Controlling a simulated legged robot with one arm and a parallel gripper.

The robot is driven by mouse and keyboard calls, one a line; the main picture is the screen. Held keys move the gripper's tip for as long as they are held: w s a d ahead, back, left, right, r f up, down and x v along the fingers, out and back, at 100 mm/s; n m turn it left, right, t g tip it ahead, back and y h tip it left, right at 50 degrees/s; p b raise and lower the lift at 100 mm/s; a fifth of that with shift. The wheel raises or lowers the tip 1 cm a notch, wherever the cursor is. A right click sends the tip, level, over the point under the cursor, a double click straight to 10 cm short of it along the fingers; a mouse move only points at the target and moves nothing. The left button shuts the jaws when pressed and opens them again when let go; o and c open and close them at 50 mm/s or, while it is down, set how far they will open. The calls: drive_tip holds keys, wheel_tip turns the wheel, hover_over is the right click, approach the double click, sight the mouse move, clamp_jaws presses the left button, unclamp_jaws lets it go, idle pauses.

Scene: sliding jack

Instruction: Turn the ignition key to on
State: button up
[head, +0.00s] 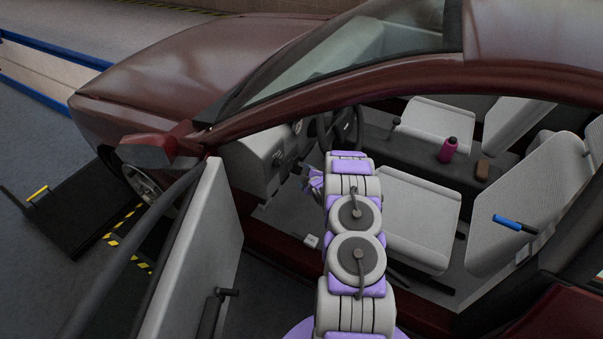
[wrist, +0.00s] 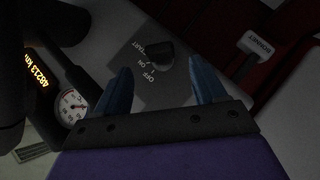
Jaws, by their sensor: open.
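The ignition key (wrist: 160,53) is a dark knob on a grey panel in the wrist view, with the labels OFF, ON and START on its left side. The exact way the key points is hard to tell in the dim light. My gripper (wrist: 163,77) is open, its two blue fingers apart, with the key beyond and between the tips and nothing held. In the head view my arm reaches through the open car door, and my gripper (head: 315,182) is partly hidden beside the dashboard. The key cannot be made out there.
A lever marked BONNET (wrist: 255,45) is at the right, and a lit odometer (wrist: 43,68) and round gauge (wrist: 74,106) are at the left. The steering wheel (head: 347,125), front seat (head: 420,215) and open door (head: 200,250) surround my arm.

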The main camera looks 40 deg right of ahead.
drive_tip(key=p+v, duration=0.1)
drive_tip(key=v, duration=0.8)
drive_tip(key=shift+w+f, duration=0.1)
idle(0.3)
